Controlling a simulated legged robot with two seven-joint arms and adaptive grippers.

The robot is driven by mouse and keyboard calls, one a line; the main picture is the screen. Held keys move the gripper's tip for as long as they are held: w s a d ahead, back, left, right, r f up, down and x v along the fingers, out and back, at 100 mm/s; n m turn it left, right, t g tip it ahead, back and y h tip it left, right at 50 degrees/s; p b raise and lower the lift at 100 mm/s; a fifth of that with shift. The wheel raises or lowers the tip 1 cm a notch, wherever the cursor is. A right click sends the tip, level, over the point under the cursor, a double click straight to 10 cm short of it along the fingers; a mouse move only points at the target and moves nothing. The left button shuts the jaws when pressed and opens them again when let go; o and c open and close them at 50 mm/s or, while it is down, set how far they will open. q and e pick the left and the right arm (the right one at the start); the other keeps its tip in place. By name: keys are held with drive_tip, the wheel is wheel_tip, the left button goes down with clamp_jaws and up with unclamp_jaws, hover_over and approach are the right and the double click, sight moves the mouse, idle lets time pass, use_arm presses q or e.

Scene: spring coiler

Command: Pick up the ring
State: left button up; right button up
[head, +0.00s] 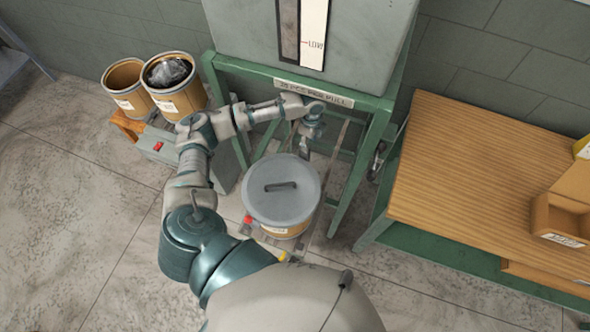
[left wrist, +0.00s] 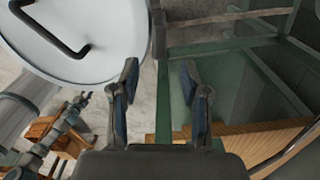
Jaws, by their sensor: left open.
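A thin curved metal band (left wrist: 285,152) crosses the lower right corner of the left wrist view; it may be the ring, but only part of it shows. In the head view a dark curved piece (head: 377,160) hangs by the right leg of the green stand; I cannot tell if it is the same thing. My left gripper (head: 305,150) is beside the stand, just behind the lidded drum. In the left wrist view its fingers (left wrist: 158,75) are apart with nothing between them. My right gripper (left wrist: 80,102) shows small in that view, its opening unclear.
The drum's grey lid (head: 282,205) with a black handle is close to my left gripper. The green stand (head: 362,190) carries a grey hopper (head: 365,45). A wooden bench (head: 480,170) stands right. Two open drums (head: 178,100) stand back left.

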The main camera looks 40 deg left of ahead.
sight(303, 158)
use_arm(q)
drive_tip(key=shift+s+f, duration=0.2)
drive_tip(key=shift+s, duration=0.1)
wheel_tip(303, 158, down, 3)
drive_tip(key=shift+s+a+r, duration=0.1)
drive_tip(key=shift+s+a, duration=0.05)
drive_tip(key=f, duration=0.3)
drive_tip(key=shift+w+a+f, duration=0.1)
drive_tip(key=shift+w+a, duration=0.1)
drive_tip(key=shift+w, duration=0.2)
drive_tip(key=shift+f, duration=0.25)
drive_tip(key=shift+s+d, duration=0.1)
drive_tip(key=shift+c, duration=0.5)
drive_tip(key=shift+d, duration=0.1)
clamp_jaws()
use_arm(e)
drive_tip(key=s, duration=0.4)
drive_tip(key=shift+d+r, duration=0.15)
drive_tip(key=shift+d, duration=0.2)
